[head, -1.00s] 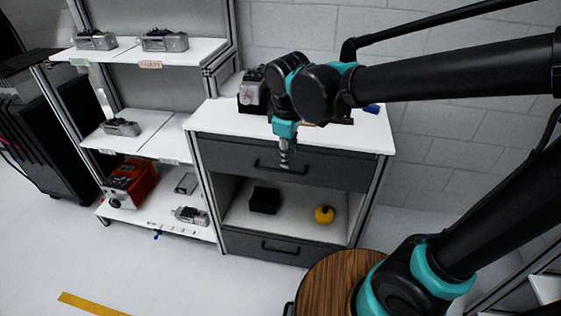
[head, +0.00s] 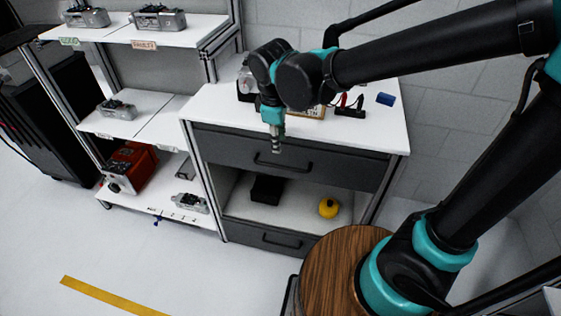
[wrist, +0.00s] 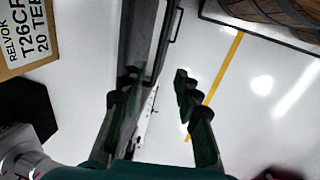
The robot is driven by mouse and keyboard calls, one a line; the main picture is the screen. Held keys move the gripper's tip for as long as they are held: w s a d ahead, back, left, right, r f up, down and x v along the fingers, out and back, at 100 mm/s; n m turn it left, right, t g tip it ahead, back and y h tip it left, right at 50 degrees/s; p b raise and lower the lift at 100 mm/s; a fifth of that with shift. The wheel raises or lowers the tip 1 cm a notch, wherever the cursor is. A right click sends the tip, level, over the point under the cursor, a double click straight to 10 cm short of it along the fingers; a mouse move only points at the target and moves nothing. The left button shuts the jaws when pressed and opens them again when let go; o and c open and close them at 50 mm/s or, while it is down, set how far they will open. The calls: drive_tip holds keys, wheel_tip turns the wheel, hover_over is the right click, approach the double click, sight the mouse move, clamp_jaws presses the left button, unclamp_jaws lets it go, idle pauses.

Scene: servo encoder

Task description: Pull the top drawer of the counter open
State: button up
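The counter (head: 365,125) has a grey top drawer (head: 335,165) whose front looks flush with the frame. Its black bar handle (head: 283,165) is at the middle of the front. My gripper (head: 276,148) points down in front of the drawer's upper part, just above and left of the handle in the head view. In the wrist view my gripper (wrist: 156,80) has its two fingers apart with nothing held. The dark drawer front (wrist: 150,45) passes behind the left finger, and the handle (wrist: 176,25) shows beyond the fingertips, apart from them.
A labelled box (head: 312,112), red and black clips (head: 350,106) and a blue block (head: 386,99) lie on the countertop. The open shelf below holds a black box (head: 267,189) and a yellow object (head: 329,208). A shelf rack (head: 130,122) stands left. Floor in front is clear.

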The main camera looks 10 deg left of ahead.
sight(280, 167)
drive_tip(key=f, duration=0.4)
drive_tip(key=w+f, duration=0.1)
drive_tip(key=f, duration=0.2)
drive_tip(key=w+f, duration=0.1)
drive_tip(key=f, duration=0.3)
drive_tip(key=shift+w+f, duration=0.1)
drive_tip(key=shift+f, duration=0.2)
clamp_jaws()
